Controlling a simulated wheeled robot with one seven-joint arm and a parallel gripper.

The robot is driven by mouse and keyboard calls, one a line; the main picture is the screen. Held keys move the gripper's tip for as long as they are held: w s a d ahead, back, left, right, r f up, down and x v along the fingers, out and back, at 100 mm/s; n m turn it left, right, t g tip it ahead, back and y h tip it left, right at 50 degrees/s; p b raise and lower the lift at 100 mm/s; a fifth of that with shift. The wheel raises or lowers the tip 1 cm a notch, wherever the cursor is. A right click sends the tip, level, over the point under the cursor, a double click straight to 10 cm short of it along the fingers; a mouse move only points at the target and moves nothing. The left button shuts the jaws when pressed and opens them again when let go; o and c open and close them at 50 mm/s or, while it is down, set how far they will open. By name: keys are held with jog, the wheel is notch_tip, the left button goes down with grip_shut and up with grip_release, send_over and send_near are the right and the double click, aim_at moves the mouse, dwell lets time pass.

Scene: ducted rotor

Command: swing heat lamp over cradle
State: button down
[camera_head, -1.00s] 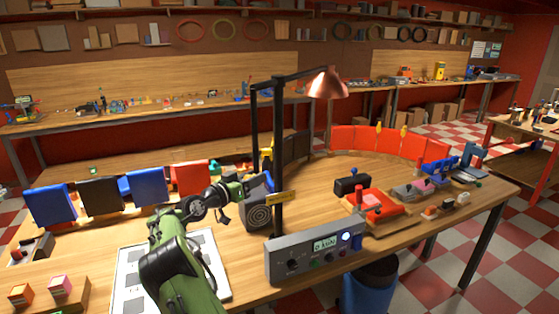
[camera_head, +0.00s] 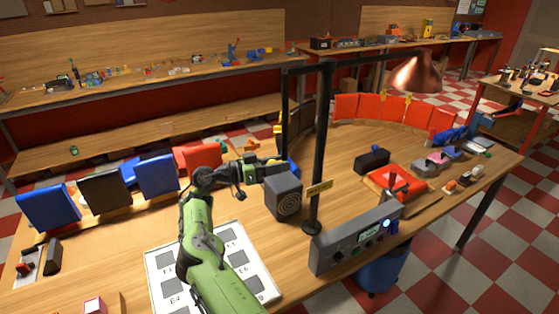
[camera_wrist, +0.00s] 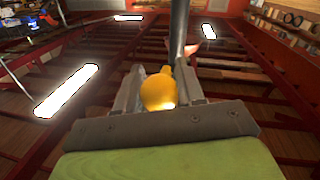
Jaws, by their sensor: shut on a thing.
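The heat lamp has a copper shade (camera_head: 416,72) at the right end of a dark crossarm on an upright post (camera_head: 318,150). A dark rod (camera_head: 285,105) hangs from the crossarm's left end. In the wrist view my gripper (camera_wrist: 158,78) is shut on a yellow knob (camera_wrist: 158,94), with a dark rod rising behind it. The shade hangs above the back right of the bench. A red block (camera_head: 385,181) sits lower; I cannot tell whether it is the cradle.
A grey control box (camera_head: 356,240) stands at the front edge, right of the post. Curved red panels (camera_head: 372,109) line the back. A black block (camera_head: 372,159) and several small parts lie at right. A white marked board (camera_head: 165,285) lies under my arm.

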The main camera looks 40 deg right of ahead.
dwell(0.4)
jog(key=c, duration=1.1)
grip_release()
jog(key=o, duration=0.4)
jog(key=shift+w+d, duration=0.15)
jog(key=shift+v, duration=7.9)
